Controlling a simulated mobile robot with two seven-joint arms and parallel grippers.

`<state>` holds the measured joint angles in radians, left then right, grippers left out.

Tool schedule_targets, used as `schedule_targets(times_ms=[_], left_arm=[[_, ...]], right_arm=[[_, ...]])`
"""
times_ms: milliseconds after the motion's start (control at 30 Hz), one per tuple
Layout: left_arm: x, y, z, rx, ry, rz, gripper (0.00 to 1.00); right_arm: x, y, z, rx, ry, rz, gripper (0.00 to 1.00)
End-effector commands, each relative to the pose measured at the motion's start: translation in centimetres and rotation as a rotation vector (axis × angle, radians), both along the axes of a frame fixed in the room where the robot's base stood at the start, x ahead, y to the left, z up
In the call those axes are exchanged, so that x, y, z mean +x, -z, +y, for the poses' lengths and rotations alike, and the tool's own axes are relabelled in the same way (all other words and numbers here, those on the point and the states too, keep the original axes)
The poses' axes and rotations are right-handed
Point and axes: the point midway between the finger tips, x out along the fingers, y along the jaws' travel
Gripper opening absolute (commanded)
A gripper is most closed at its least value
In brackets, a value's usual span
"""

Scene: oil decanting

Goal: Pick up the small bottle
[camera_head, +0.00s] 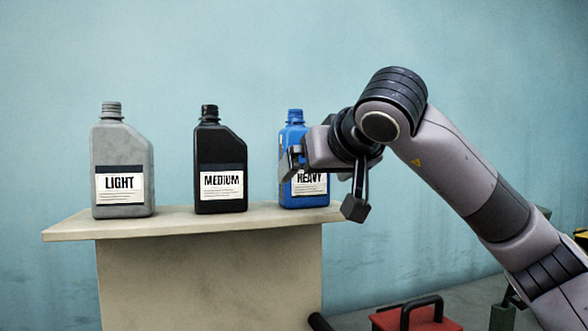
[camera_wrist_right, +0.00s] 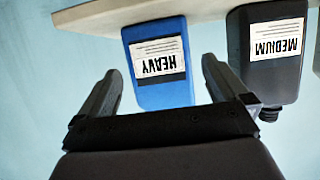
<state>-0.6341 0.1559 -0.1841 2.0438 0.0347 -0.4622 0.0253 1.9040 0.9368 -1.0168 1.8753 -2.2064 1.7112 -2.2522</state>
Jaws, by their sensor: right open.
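Three oil bottles stand upright in a row on a pale shelf (camera_head: 262,217): a grey one labelled LIGHT (camera_head: 122,152), a black one labelled MEDIUM (camera_head: 218,148) and a blue one labelled HEAVY (camera_head: 293,134). They look similar in height; I cannot tell which one the task calls small. My right gripper (camera_head: 322,184) is open in front of the blue bottle and hides part of it. In the right wrist view, the blue bottle (camera_wrist_right: 161,37) shows upside down between the open fingers (camera_wrist_right: 160,68), and the gripper looks empty. The black bottle (camera_wrist_right: 267,75) is beside it. My left gripper is not in view.
The shelf rests on a pale support (camera_head: 210,285) against a blue wall. A red object with a black handle (camera_head: 415,319) is low at the right, below my right arm. There is a gap between the blue and black bottles. The shelf's left end is bare.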

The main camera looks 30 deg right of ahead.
Motion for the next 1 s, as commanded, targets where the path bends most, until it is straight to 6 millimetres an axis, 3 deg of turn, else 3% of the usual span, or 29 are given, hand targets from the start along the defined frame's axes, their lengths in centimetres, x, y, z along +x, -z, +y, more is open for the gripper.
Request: schedule_targets(times_ms=[533, 833, 867, 1000], left_arm=[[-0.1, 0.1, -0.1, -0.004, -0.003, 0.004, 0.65], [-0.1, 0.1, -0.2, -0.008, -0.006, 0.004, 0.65], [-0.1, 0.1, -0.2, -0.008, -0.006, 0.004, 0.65], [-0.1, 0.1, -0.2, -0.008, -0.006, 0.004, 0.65]], right_arm=[[5.8, 2.5, -1.6, 0.001, 0.001, 0.004, 1.0], [6.4, 2.7, -1.8, 0.0, 0.0, 0.001, 1.0], [6.4, 2.7, -1.8, 0.0, 0.0, 0.001, 0.97], [6.4, 2.7, -1.8, 0.0, 0.0, 0.001, 0.51]])
